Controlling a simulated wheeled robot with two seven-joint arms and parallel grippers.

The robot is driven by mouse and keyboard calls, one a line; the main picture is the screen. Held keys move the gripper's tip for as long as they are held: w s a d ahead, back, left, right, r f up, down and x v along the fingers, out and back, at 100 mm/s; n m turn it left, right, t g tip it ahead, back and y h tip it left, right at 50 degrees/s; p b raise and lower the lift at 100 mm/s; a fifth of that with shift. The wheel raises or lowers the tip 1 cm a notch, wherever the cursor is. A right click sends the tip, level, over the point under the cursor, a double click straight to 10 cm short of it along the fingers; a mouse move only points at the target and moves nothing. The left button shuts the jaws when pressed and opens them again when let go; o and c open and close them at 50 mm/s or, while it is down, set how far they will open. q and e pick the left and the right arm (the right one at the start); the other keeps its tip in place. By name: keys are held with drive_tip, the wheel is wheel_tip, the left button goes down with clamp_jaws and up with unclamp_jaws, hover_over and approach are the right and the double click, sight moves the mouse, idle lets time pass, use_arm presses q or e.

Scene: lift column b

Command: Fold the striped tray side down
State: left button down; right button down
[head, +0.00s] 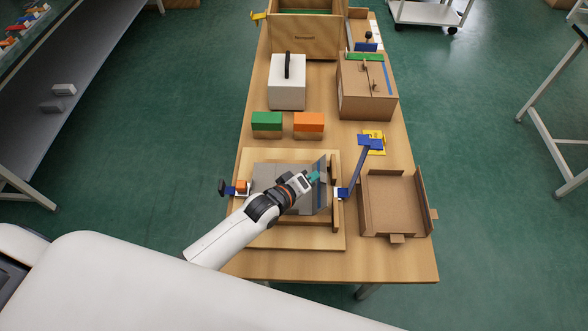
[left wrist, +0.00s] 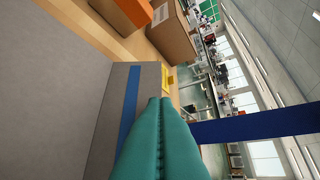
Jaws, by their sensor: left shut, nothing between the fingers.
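The striped tray side (head: 320,186) is a grey flap with a blue stripe, standing up at the right edge of a grey tray sheet (head: 262,176). The sheet lies in a wooden fixture (head: 290,241) on the bench. In the left wrist view the blue stripe (left wrist: 129,106) runs along the grey flap. My left gripper (head: 314,176) has teal fingers and is shut and empty, at the flap's inner face. The fingers (left wrist: 163,105) overlap the flap in the wrist view; I cannot tell whether they touch it. My arm hides part of the sheet. My right gripper is not in view.
A blue-handled clamp (head: 357,169) stands up just right of the flap; another clamp (head: 232,189) is at the left. An open cardboard tray (head: 393,204) lies to the right. Green (head: 267,119) and orange (head: 309,119) blocks, a white box (head: 287,90) and a carton (head: 367,100) stand behind.

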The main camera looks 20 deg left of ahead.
use_arm(q)
drive_tip(key=shift+w+d+r+y+p, duration=0.3)
drive_tip(key=shift+d+r+p, duration=0.1)
drive_tip(key=shift+d+p, duration=0.1)
drive_tip(key=shift+s+f+m+b, duration=0.25)
drive_tip(key=shift+f+m+b, duration=0.05)
drive_tip(key=shift+f+b, duration=0.15)
drive_tip(key=shift+s+r, duration=0.1)
drive_tip(key=shift+w+a, duration=0.15)
drive_tip(key=shift+w, duration=0.05)
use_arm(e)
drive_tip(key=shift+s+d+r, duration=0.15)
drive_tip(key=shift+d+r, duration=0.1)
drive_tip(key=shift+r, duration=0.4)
use_arm(q)
drive_tip(key=shift+s, duration=0.1)
